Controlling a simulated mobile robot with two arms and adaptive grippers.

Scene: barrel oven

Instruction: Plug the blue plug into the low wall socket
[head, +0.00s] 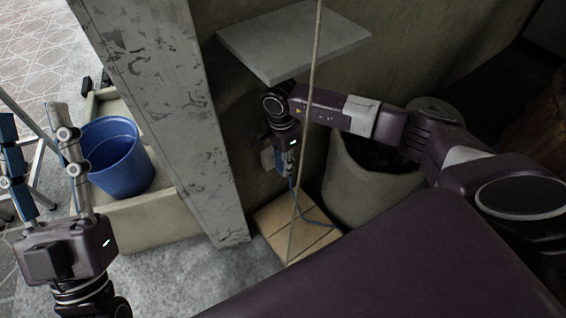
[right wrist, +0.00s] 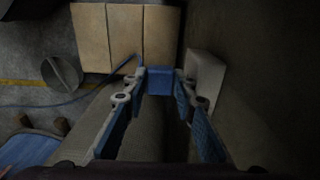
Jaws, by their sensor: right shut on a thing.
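The blue plug (right wrist: 160,81) shows between my right fingertips in the right wrist view. My right gripper (head: 287,165) is shut on it, low by the wall under the grey shelf. A pale box, the low wall socket (right wrist: 206,78), is right beside the plug and right fingertip in the wrist view. It also shows in the head view (head: 267,157), just left of the gripper. I cannot tell whether the plug touches or enters it. A blue cord (head: 312,217) hangs from the gripper. My left gripper (head: 33,112) is open and empty at the far left.
A grey shelf (head: 295,38) juts out above my right gripper. A concrete post (head: 170,100) stands to its left and a grey bin (head: 365,190) to its right. A thin rope (head: 309,110) hangs in front. Tan tiles (head: 272,222) lie below. A blue bucket (head: 118,160) stands left.

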